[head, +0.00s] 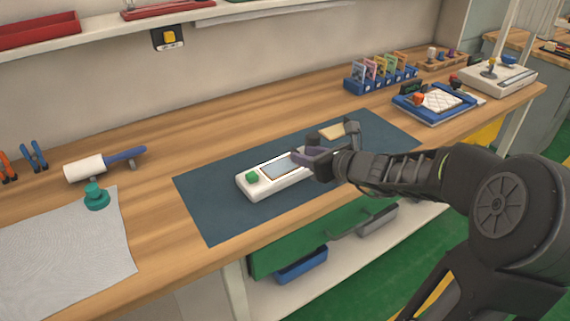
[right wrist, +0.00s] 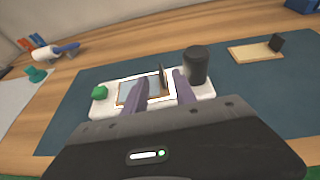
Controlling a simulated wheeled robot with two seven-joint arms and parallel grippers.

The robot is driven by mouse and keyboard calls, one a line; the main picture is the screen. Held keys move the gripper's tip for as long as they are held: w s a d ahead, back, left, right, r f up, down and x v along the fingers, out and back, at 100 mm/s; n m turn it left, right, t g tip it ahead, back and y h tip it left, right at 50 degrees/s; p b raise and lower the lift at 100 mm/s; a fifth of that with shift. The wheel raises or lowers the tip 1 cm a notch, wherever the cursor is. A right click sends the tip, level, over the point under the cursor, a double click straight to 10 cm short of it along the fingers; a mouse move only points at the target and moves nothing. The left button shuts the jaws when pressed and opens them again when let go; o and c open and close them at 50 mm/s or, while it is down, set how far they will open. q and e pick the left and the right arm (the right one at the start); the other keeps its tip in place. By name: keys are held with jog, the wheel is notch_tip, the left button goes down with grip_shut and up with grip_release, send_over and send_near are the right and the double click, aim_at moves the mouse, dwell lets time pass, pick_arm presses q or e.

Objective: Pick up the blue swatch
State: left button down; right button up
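A pale blue swatch (head: 279,165) with a brown border lies on a white device (head: 262,187) on the dark blue mat. The swatch also shows in the right wrist view (right wrist: 128,93), with a thin dark upright tab (right wrist: 163,76) at its right side. My right gripper (head: 312,158) is over the right part of the device and hides it in the head view. In the right wrist view its purple-grey fingers (right wrist: 160,80) are apart, with the tab appearing between them and a gap visible. Contact cannot be told. My left gripper is not in view.
A green button (head: 252,177) is on the device's left end. A black cylinder (right wrist: 196,65) stands close right of the fingers. A tan board with a black knob (right wrist: 256,51) lies on the mat (head: 215,205). A blue rack (head: 380,75) of coloured cards stands behind.

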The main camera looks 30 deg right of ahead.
aim_at(295, 149)
jog(key=shift+w, duration=0.1)
jog(key=x, duration=0.5)
jog(key=shift+d+f, duration=0.15)
jog(key=shift+c, duration=0.4)
grip_shut()
dwell(1.2)
